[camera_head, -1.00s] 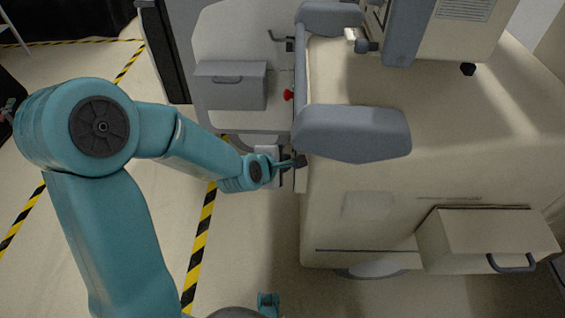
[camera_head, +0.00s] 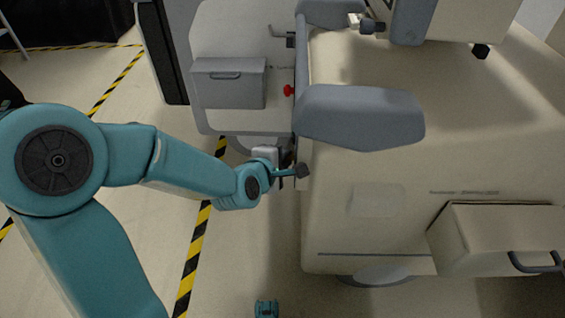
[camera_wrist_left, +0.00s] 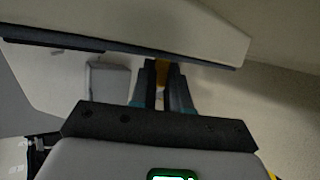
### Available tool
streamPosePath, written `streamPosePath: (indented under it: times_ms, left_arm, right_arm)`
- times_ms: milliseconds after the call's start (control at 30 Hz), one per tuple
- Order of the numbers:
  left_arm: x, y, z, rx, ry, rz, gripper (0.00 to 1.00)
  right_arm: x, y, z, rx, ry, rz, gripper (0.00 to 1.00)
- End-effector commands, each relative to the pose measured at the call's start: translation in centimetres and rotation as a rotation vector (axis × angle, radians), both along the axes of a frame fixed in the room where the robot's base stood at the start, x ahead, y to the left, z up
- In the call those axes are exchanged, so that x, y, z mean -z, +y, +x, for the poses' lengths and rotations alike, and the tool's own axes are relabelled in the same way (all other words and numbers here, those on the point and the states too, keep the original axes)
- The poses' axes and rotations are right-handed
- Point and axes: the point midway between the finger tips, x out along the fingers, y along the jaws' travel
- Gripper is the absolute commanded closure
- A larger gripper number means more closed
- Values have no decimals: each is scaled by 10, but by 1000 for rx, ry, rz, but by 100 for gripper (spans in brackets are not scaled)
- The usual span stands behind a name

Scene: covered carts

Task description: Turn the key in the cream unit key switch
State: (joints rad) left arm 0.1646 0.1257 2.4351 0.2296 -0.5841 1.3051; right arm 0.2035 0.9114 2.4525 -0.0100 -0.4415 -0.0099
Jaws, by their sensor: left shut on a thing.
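The cream unit (camera_head: 350,235) fills the right of the head view, and its left edge is by my left gripper (camera_head: 300,171). The gripper's dark fingertips are at that edge, below the grey armrest-like pad. In the left wrist view my left gripper (camera_wrist_left: 162,84) is shut on a small orange-yellow piece (camera_wrist_left: 161,70), which looks like the key. A cream overhang lies just above the fingertips there. The key switch itself is hidden, and I cannot tell how far the key is turned.
A grey padded arm (camera_head: 360,117) juts out just above my left gripper. A red knob (camera_head: 289,91) and a grey box (camera_head: 230,83) are on the panel behind. A drawer with a dark handle (camera_head: 536,263) sticks out at lower right. Open floor with striped tape (camera_head: 197,250) lies left.

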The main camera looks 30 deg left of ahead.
Motion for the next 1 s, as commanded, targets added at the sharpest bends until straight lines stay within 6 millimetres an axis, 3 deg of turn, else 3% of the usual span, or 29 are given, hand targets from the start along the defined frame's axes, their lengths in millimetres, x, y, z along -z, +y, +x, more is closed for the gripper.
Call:
streamPosePath:
  times_ms: [333, 500, 900, 933, 1000]
  left_arm:
    - [0, -1, 0, 2, -10, 6, 100]
    - [8, -2, -1, 4, -107, 66, 100]
    - [4, -2, -1, 2, -204, 123, 100]
    - [4, -2, -1, 2, -204, 123, 78]
    - [4, -2, -1, 3, -203, 123, 55]
  right_arm:
    - [2, 0, 2, 0, -6, -2, 57]
    - [15, 0, 1, 1, -5, -1, 57]
    - [10, 0, 1, 0, -4, -1, 57]
    - [10, 0, 1, 0, -4, -1, 57]
    - [10, 0, 1, 0, -4, -1, 57]
